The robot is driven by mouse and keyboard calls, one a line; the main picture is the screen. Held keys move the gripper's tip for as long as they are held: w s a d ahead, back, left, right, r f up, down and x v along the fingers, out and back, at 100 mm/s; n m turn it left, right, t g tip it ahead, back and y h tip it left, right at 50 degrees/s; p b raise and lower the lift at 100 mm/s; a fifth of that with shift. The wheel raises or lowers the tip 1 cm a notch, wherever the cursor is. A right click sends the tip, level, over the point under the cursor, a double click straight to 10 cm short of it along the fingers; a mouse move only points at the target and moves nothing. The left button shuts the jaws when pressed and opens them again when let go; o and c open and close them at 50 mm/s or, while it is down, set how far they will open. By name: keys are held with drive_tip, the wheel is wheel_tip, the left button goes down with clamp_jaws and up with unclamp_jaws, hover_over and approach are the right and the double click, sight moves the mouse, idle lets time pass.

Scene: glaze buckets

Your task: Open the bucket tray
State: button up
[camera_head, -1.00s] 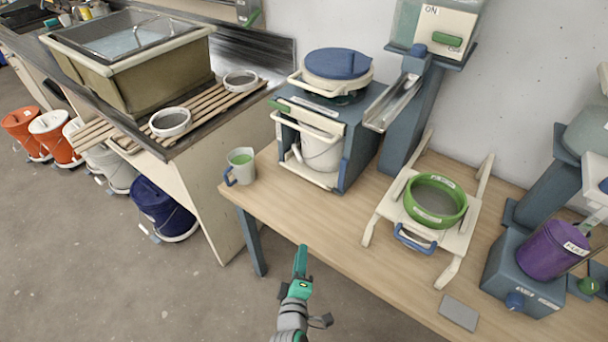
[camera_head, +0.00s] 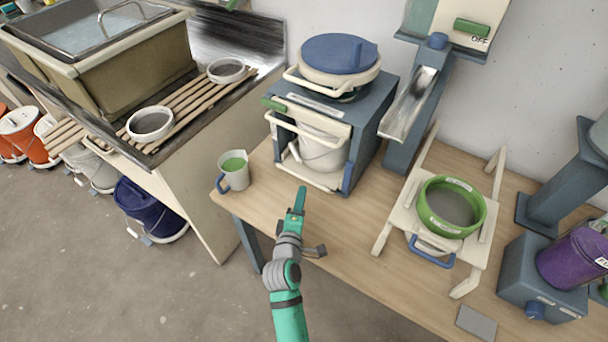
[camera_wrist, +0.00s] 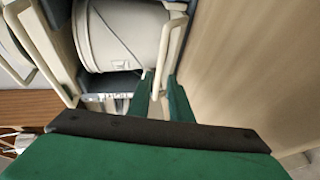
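The bucket tray (camera_head: 318,178) is a cream frame at the bottom of the blue-grey cabinet (camera_head: 365,125), with a white bucket (camera_head: 320,150) on it. In the wrist view the bucket (camera_wrist: 122,35) lies sideways in the picture, with a cream bar (camera_wrist: 176,38) in front of it. My gripper (camera_head: 301,190) is just in front of the tray, low at the cabinet's open front. In the wrist view its two green fingers (camera_wrist: 159,82) are apart, with the bar's end between them. I cannot tell whether they touch it.
A blue-lidded pot (camera_head: 340,55) sits on the cabinet, and another cream bar (camera_head: 310,128) crosses its upper front. A mug (camera_head: 234,170) stands to the left. A green-rimmed sieve (camera_head: 450,207) on a cream stand is to the right. The table's front edge is below my gripper.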

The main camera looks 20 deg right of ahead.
sight(305, 180)
drive_tip(key=x, duration=0.9)
clamp_jaws()
